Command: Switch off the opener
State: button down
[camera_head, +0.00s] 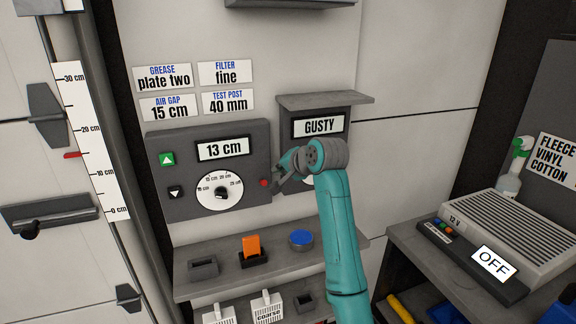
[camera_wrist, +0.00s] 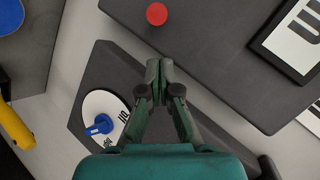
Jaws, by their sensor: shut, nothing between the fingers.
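The opener looks to be the grey wall panel (camera_head: 235,150) in the head view. It has a display reading 13 cm (camera_head: 222,148), a green up button (camera_head: 167,159), a black down button (camera_head: 175,192), a dial with a black knob (camera_head: 220,192) and a red button (camera_head: 264,183) near its right edge. The red button also shows at the top of the wrist view (camera_wrist: 157,14). My gripper (camera_head: 279,176) is beside the panel's right edge, close to the red button. In the wrist view my gripper (camera_wrist: 159,66) is shut and empty, its tips apart from the button.
A second box with a GUSTY display (camera_head: 318,126) sits right of the panel, partly behind my arm. Its blue-knobbed dial (camera_wrist: 98,125) shows in the wrist view. Below is a shelf (camera_head: 222,263) with an orange piece (camera_head: 251,245) and a blue disc (camera_head: 301,238). An OFF display (camera_head: 493,264) stands right.

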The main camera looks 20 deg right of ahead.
aim_at(263, 183)
jog(key=shift+s+a+f, duration=0.2)
jog(key=shift+a+f, duration=0.15)
jog(key=shift+a, duration=0.25)
jog(key=shift+s+a+f, duration=0.2)
jog(key=shift+a+f, duration=0.15)
jog(key=shift+a, duration=0.25)
